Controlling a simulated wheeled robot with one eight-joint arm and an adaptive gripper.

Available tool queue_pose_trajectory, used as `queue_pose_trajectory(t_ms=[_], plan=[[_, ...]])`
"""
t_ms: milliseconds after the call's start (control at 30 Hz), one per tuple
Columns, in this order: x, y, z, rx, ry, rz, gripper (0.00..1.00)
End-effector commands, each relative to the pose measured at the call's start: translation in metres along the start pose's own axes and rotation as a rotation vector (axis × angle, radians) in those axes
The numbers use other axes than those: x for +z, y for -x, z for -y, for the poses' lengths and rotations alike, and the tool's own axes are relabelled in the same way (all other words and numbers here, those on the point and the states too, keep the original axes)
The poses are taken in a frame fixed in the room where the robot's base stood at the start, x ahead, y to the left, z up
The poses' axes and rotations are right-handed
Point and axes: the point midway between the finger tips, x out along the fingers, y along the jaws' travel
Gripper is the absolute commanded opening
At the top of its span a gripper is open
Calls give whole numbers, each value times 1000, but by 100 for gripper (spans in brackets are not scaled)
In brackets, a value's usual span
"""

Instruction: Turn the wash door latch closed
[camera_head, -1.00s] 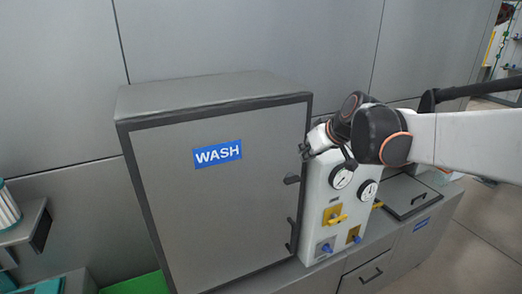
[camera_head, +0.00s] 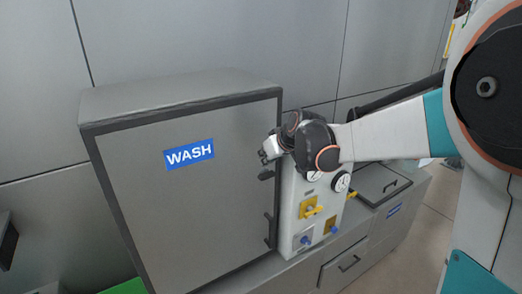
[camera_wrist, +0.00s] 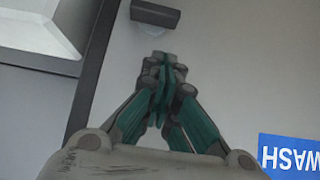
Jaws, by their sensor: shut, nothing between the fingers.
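The grey wash door (camera_head: 190,215) with a blue WASH label (camera_head: 189,154) sits flush in its dark frame. The latch (camera_head: 266,175) is a short dark tab at the door's right edge, lying about sideways. It also shows in the wrist view (camera_wrist: 155,14) as a dark bar over a pale round base. My gripper (camera_head: 264,156) is just above the latch in the head view. In the wrist view my gripper (camera_wrist: 158,62) has its fingertips together and empty, pointing at the latch's base. I cannot tell whether they touch anything.
A dark door handle (camera_head: 269,230) is lower on the same edge. A grey counter (camera_head: 335,248) runs beneath. My arm crosses over the panel.

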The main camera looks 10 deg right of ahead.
Motion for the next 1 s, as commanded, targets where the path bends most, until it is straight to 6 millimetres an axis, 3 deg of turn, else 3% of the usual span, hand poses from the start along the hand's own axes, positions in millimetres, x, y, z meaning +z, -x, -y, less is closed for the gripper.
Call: queue_pose_trajectory(t_ms=[333,1000], plan=[[26,-30,0,0,0,0,0],[29,-33,3,25,27,-1,0]])
